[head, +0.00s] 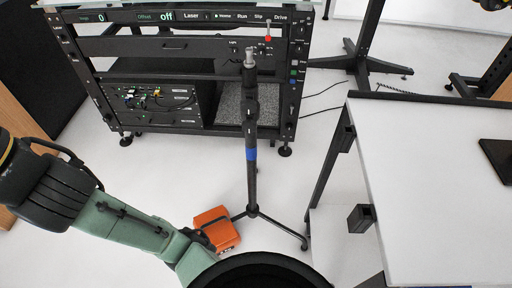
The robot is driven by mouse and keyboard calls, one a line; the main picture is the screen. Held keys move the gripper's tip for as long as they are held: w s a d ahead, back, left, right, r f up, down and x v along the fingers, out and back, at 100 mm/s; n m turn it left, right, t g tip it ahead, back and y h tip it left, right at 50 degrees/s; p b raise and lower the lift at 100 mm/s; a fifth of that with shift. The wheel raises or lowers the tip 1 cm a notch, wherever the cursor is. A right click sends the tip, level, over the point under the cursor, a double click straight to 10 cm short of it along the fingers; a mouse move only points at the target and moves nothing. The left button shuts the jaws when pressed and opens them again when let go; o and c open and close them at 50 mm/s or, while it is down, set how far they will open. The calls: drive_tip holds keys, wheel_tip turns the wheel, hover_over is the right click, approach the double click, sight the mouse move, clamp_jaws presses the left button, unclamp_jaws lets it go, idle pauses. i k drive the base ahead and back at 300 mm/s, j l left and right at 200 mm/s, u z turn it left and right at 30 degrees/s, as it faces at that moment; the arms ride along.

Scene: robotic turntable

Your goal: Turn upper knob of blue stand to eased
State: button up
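The blue stand is a thin black tripod (252,185) with a blue band (251,154) around its column. It stands upright on the floor in the middle of the head view, with its legs spread at the base. A silver fitting (250,58) tops the column. Dark collars (251,92) show on the upper column; the upper knob is too small and dark to make out, and its setting cannot be told. My green and black arm (120,215) crosses the lower left, apart from the stand. My gripper is not in view.
A black equipment rack (190,125) with a display strip stands behind the stand. An orange box (216,228) sits on the floor just left of the stand's base. A white-topped table (435,180) is at the right. Pale floor is clear between stand and table.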

sight(249, 107)
drive_tip(key=k+j+z, duration=0.1)
drive_tip(key=z, duration=0.25)
drive_tip(key=k+z, duration=0.25)
drive_tip(key=z, duration=0.15)
drive_tip(key=k+z, duration=0.2)
drive_tip(key=z, duration=0.15)
